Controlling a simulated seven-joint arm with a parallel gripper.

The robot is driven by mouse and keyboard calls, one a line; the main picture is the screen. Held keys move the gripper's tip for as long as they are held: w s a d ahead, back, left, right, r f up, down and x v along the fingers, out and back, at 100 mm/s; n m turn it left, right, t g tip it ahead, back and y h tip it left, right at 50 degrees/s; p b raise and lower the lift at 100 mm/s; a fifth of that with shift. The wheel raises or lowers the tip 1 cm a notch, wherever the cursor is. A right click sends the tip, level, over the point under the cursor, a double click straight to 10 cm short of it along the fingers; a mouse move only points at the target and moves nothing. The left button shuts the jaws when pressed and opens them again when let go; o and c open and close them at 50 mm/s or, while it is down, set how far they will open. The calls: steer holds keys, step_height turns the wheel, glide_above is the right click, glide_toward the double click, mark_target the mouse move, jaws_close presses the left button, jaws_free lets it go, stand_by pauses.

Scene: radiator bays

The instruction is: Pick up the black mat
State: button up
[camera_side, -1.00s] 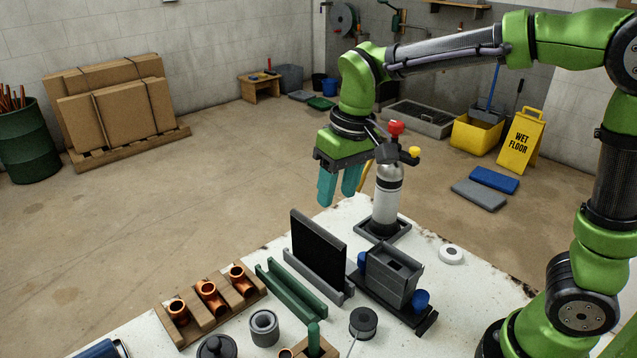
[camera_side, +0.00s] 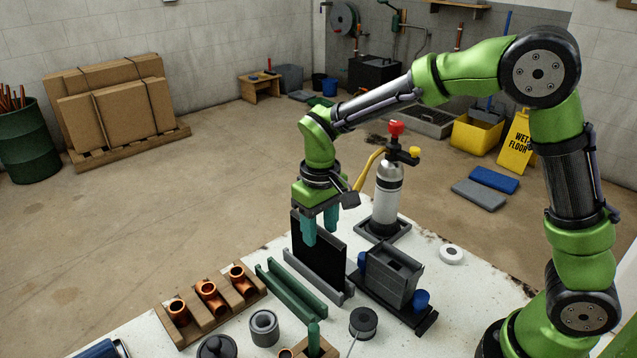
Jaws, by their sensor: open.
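The black mat (camera_side: 325,263) is a thin dark panel. It stands upright on its long edge in a grey channel holder (camera_side: 314,279) on the white table. My gripper (camera_side: 320,230) is open, pointing down at the mat's top edge. One teal finger is in front of the mat's near face and hides part of it. The other finger shows beyond the top edge, with its lower end hidden behind the mat. I cannot tell whether either finger touches the mat.
A green channel holder (camera_side: 291,291) stands empty on the left. A grey box unit (camera_side: 393,274) stands close on the right. A gas cylinder (camera_side: 387,200) with a red knob stands behind, right of my gripper. Copper fittings in a wooden rack (camera_side: 213,297) lie front left.

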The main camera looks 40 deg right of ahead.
mark_target(317, 247)
steer(key=f, duration=0.5)
steer(key=shift+w+a+f, duration=0.15)
steer(key=shift+w+f, duration=0.1)
steer(key=shift+f, duration=0.05)
steer(key=shift+c, duration=0.3)
jaws_close()
